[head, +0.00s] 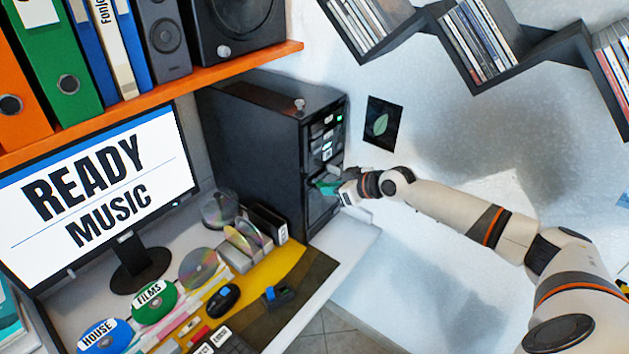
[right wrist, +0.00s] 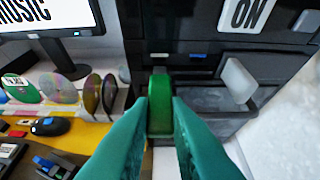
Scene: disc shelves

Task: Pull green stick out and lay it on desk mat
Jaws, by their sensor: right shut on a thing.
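A black computer tower (head: 255,150) stands on the desk beside the monitor, its front facing right. My right gripper (head: 328,187) is at the lower part of that front. In the right wrist view its teal fingers (right wrist: 160,125) are shut on the green stick (right wrist: 159,103), whose rounded green body points at the tower front. I cannot tell whether the stick's far end is still inside a port. The desk mat (head: 313,268), yellow and dark, lies on the desk below and left of the gripper. My left gripper is not in view.
A small blue item in a dark holder (head: 278,295) and a black mouse (head: 222,299) are on the mat. Discs in a rack (head: 240,255) stand behind. The monitor (head: 100,185) is at left. A grey pull-out part with a white tab (right wrist: 238,80) is right of the stick.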

